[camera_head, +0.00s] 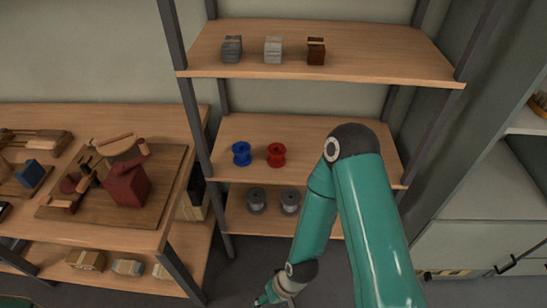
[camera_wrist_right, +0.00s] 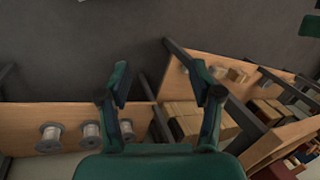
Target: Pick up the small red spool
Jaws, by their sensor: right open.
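The small red spool (camera_head: 276,155) stands upright on the middle shelf (camera_head: 330,170), just right of a blue spool (camera_head: 241,153). My right arm reaches in from below, and its gripper (camera_head: 268,298) hangs low in front of the rack, well below the red spool and near the bottom edge of the head view. In the right wrist view this gripper (camera_wrist_right: 160,72) is open, with nothing between its fingers. The red spool does not show in the right wrist view.
Grey spools (camera_head: 256,200) sit on the lower shelf. The top shelf (camera_head: 400,60) holds three small bundles. A workbench (camera_head: 95,237) with a red clamp-like tool (camera_head: 128,186) stands at left. My right forearm covers the shelves' right part. The floor (camera_wrist_right: 110,30) below the gripper is clear.

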